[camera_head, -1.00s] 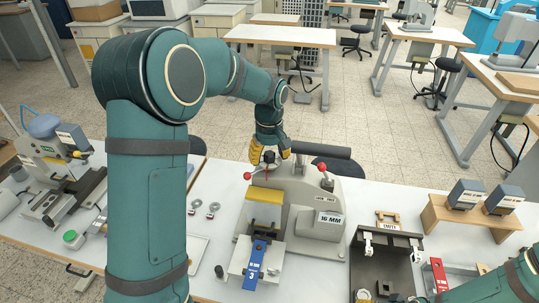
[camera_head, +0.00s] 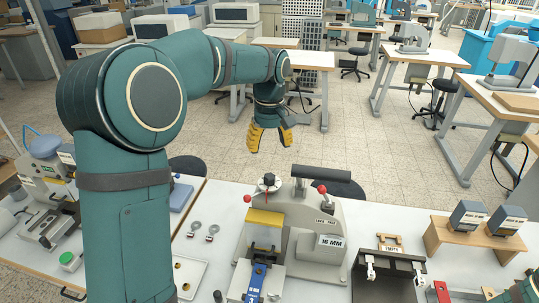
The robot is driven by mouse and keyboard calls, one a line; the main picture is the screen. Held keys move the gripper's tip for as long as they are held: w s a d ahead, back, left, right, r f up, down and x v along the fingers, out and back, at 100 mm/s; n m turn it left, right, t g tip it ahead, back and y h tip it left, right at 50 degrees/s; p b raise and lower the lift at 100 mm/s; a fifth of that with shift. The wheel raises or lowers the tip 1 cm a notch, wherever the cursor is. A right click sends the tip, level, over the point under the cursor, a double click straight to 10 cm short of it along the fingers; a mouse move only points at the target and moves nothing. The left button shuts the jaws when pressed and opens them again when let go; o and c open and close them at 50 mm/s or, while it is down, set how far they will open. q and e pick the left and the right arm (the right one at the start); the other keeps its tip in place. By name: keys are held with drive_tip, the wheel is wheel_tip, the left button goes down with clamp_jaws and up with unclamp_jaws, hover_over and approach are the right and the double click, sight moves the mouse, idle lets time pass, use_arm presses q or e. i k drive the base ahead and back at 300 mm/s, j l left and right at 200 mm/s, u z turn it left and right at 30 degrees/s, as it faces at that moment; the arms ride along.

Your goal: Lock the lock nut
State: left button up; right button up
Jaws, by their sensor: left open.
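The grey stamping press (camera_head: 312,222), marked 16 MM, stands on the white table. A dark round nut-like part (camera_head: 268,186) with a small red mark on its top sits at the press's upper left; I take it for the lock nut. A red ball-ended handle (camera_head: 248,199) is just left of it. My left gripper (camera_head: 270,148) has yellow fingers, is open and empty, and hangs above and behind the nut, apart from it. Whether the nut is tight cannot be seen. Part of my right arm shows at the lower right corner; its gripper is not clearly visible.
A second red-ball lever (camera_head: 322,189) and a black cylinder (camera_head: 321,173) rise from the press. Two small ring parts (camera_head: 213,230) lie left of it. A dark fixture (camera_head: 388,268) and a wooden stand (camera_head: 470,238) are to the right. The air above the press is free.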

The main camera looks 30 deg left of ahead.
sight(247, 199)
drive_tip(key=k, duration=1)
